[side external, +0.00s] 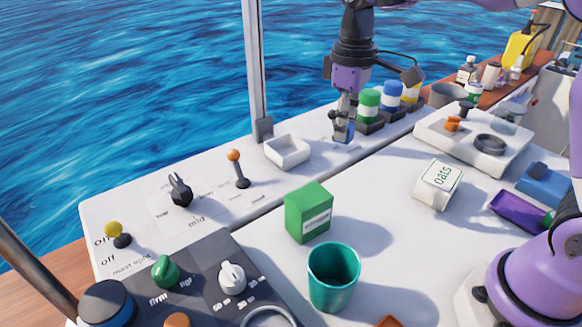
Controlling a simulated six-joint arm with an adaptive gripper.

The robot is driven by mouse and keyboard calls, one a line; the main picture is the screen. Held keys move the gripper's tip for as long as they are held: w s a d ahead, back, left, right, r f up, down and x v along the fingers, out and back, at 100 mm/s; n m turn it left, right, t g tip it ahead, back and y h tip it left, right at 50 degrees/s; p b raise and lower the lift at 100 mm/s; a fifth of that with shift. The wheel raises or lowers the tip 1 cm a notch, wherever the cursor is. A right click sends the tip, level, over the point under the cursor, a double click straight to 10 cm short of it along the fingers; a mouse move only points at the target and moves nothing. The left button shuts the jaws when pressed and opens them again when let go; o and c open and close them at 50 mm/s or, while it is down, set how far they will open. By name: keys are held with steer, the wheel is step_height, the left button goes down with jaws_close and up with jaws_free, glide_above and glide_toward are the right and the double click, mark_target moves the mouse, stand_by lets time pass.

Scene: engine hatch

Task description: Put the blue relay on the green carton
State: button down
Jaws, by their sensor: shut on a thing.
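The green carton (306,212) stands upright on the white surface near the middle, with a pale label on its front. My gripper (343,128) points down at the back of the surface. It is shut on the blue relay (344,137), of which only a small blue part shows between and below the fingers. The relay is low over the white surface; whether it touches it I cannot tell. My gripper is behind the carton and a little to its right.
A teal cup (333,277) stands in front of the carton. A white tray (288,151) lies left of my gripper, and an orange-knobbed lever (237,168) beyond it. Green- and blue-capped jars (369,106) stand close on its right. An oats box (438,184) stands right of the carton.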

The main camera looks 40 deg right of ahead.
steer(key=s+a+r+n, duration=0.25)
steer(key=s+a, duration=0.25)
steer(key=a, duration=0.3)
steer(key=s+a+r+n, duration=0.25)
steer(key=s+a, duration=0.35)
steer(key=a, duration=0.3)
glide_above(309, 196)
step_height(309, 196, down, 7)
steer(key=shift+r, duration=0.1)
steer(key=shift+f, duration=1.95)
steer(key=shift+f, duration=0.15)
steer(key=c, duration=0.6)
jaws_free()
